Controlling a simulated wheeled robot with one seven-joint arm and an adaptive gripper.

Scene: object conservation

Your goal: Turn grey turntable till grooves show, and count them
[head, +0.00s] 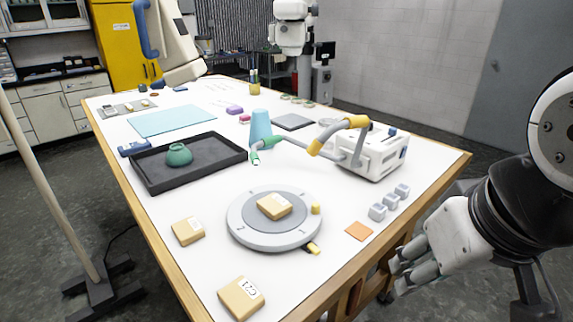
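The grey turntable (238,226) lies on the near part of the white table, with a darker inner disc and the numbers 1 and 2 on its near rim. A tan block (274,206) with a white label sits on the disc. I make out no grooves on the block's visible faces. A small yellow knob (315,209) stands at the turntable's right edge, and a yellow-and-black piece (313,249) lies by its near edge. My gripper (397,276) is off the table's right edge, well apart from the turntable, its fingertips apart and empty.
Two tan blocks (188,231) (241,298) lie left and in front of the turntable. An orange square (359,231) and grey cubes (390,203) lie to its right. Behind are a black tray (205,178) with a green pot, a teal cone (261,128) and a white machine (376,155).

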